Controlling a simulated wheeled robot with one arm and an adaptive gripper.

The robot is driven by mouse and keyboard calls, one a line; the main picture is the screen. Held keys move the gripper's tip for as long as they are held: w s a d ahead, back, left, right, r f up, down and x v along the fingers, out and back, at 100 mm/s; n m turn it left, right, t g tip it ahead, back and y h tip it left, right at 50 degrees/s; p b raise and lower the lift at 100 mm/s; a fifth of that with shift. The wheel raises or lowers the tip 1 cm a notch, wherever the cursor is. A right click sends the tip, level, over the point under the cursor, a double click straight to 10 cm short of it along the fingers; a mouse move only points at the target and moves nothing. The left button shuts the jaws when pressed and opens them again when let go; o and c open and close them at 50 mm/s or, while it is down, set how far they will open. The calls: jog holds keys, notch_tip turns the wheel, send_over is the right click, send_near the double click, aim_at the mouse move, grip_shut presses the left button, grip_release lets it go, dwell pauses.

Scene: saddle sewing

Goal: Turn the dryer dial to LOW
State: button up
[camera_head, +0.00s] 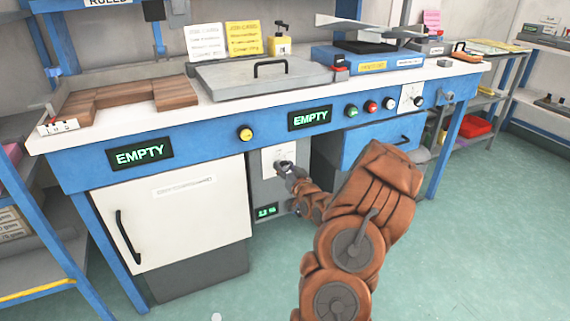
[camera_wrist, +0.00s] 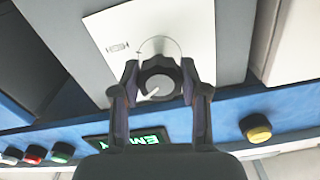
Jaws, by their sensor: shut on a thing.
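A dark round dial (camera_wrist: 157,84) with a pale pointer line sits on a white plate (camera_wrist: 128,24), which also shows in the head view (camera_head: 270,156) on a grey panel under the bench's blue front. My gripper (camera_wrist: 158,74) has a finger on each side of the dial and is shut on it. In the upside-down wrist view the pointer slants toward the picture's lower left. A thin arc and a small printed mark are on the plate; no readable LOW label shows. In the head view my gripper (camera_head: 284,167) mostly hides the dial.
A small green display (camera_head: 267,211) is below the dial. A white cabinet door (camera_head: 180,215) with a black handle is at left, a blue drawer (camera_head: 375,145) at right. EMPTY signs, a yellow button (camera_head: 245,134) and several coloured buttons line the bench front. Floor at right is clear.

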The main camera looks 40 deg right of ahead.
dwell(0.4)
jog(key=o, duration=1.2)
jog(key=shift+c, duration=0.2)
jog(key=v, duration=1.2)
